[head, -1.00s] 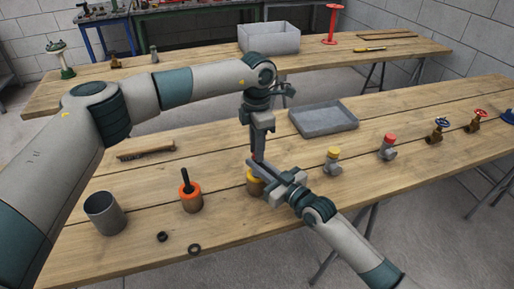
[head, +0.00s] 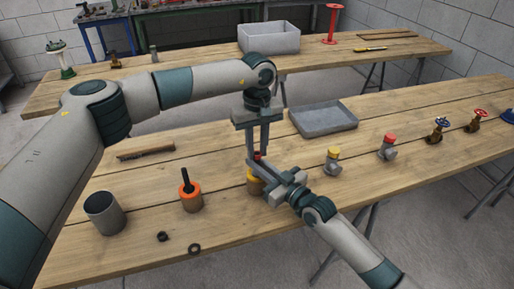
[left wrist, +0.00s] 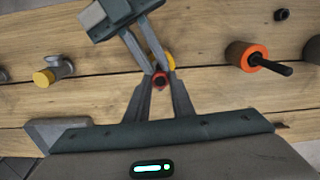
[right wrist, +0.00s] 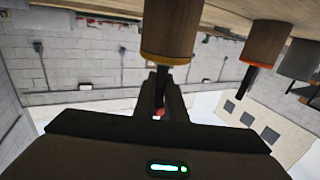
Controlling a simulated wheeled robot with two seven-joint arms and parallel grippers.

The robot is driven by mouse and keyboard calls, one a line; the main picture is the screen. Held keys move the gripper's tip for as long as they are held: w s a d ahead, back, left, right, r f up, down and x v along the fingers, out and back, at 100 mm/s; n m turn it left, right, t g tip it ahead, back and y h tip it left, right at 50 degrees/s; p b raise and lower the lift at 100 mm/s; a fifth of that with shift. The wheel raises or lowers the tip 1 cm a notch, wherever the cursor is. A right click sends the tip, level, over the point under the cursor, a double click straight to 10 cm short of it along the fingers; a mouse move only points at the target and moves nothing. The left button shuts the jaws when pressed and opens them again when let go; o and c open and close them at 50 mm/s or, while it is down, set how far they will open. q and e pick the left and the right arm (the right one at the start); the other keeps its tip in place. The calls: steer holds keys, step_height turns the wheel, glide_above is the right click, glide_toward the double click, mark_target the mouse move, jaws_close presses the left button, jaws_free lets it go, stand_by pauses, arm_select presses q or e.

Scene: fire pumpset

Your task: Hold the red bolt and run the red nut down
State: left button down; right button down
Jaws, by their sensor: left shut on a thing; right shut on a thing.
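The red nut (left wrist: 161,78) is between the fingertips of my left gripper (left wrist: 160,83), which points down from above and is shut on it. The nut also shows as a small red spot in the head view (head: 257,155). My right gripper (head: 262,170) reaches in from the right, just below the nut, and is shut on the bolt. In the right wrist view, which is upside down, the dark bolt shaft (right wrist: 160,88) shows between its fingers, by the wooden block with a yellow ring (right wrist: 172,30). The fingers hide most of the bolt.
A wooden block with an orange ring and a dark rod (head: 191,200) stands to the left. A grey cup (head: 104,213) and two dark rings (head: 194,249) are near the front edge. A grey tray (head: 324,118) lies behind; valves and fittings (head: 388,147) stand to the right.

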arm_select(q)
steer(key=m, duration=0.6)
steer(key=c, duration=1.5)
jaws_free()
steer(key=shift+c, duration=0.2)
steer(key=shift+r, duration=2.25)
steer(key=shift+n, duration=0.3)
steer(key=shift+c, duration=0.2)
